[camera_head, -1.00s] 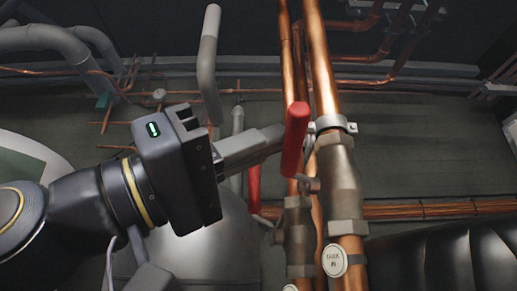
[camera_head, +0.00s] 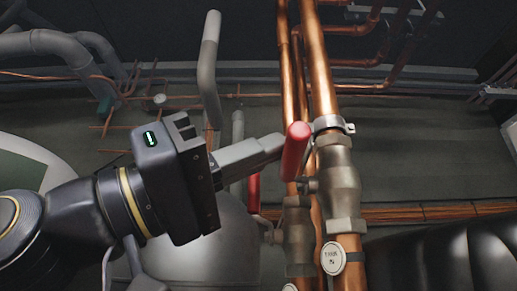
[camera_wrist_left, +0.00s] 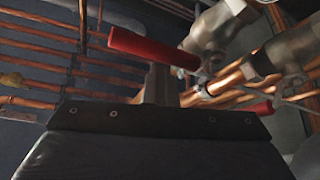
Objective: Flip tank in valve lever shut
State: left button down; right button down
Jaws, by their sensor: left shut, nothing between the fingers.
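The tank in valve is a grey metal body (camera_head: 339,183) on a thick vertical copper pipe, with a round tag (camera_head: 333,259) below it. Its red lever (camera_head: 295,151) stands out from the valve toward the camera, left of the pipe. My left gripper (camera_head: 278,146) is shut and empty, its fingertips right beside the lever's left side; I cannot tell whether they touch. In the left wrist view the red lever (camera_wrist_left: 152,47) lies across and beyond the fingers (camera_wrist_left: 160,82). My right gripper is not in view.
A second valve (camera_head: 298,237) with a red lever (camera_head: 254,193) sits just left and behind. Vertical copper pipes (camera_head: 320,60) rise close to the gripper. A rounded grey tank (camera_head: 215,250) is below, and a dark ribbed shape (camera_head: 450,262) fills the lower right.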

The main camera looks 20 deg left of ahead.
pick_arm(q)
jog(key=b+v, duration=0.3)
jog(key=v, duration=0.4)
jog(key=shift+a, duration=0.3)
jog(key=shift+s, duration=0.1)
